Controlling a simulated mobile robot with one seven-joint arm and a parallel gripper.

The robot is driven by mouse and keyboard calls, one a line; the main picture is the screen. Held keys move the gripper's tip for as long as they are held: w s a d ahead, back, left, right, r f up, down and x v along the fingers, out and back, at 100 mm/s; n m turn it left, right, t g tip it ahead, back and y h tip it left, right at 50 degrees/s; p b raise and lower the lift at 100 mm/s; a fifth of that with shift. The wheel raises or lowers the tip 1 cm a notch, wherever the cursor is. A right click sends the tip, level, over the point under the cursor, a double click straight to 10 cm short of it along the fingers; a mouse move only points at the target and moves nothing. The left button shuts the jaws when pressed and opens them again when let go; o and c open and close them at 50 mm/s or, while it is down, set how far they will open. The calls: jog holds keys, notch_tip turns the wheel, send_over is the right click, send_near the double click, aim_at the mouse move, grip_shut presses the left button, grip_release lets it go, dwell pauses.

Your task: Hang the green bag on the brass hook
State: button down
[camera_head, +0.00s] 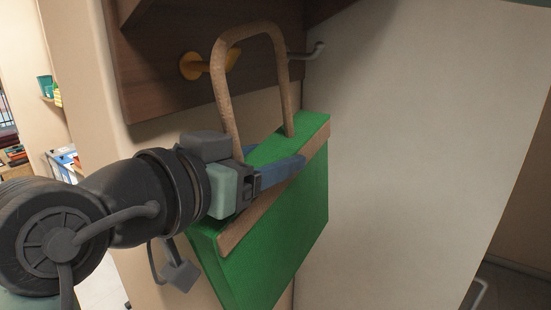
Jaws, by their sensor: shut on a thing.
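The green bag (285,235) is boxy, with brown trim and a tall brown handle (284,80) standing up from its top. My gripper (280,172) is shut on the bag near the upper edge, and its blue fingers lie across the top. The bag hangs from my gripper, apart from any floor or shelf in view. The brass hook (192,66) sticks out of a dark wooden board. It shows at the left of the handle's upper part, and its tip seems to lie behind or within the loop. I cannot tell whether they touch.
A grey metal hook (306,53) is on the same dark wooden board (155,60), right of the handle. A pale panel (420,130) stands close at the right of the bag. Shelves with small items (48,88) are far off at the left.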

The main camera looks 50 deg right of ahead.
jog(key=shift+w+a+f+b, duration=0.15)
jog(key=shift+w+f, duration=0.2)
jog(key=shift+w, duration=0.5)
jog(key=shift+w+d+f+b, duration=0.1)
jog(key=shift+w+f, duration=0.2)
jog(key=shift+w, duration=0.6)
jog(key=shift+w+a+f+b, duration=0.15)
jog(key=shift+w+f, duration=0.2)
jog(key=shift+w, duration=0.5)
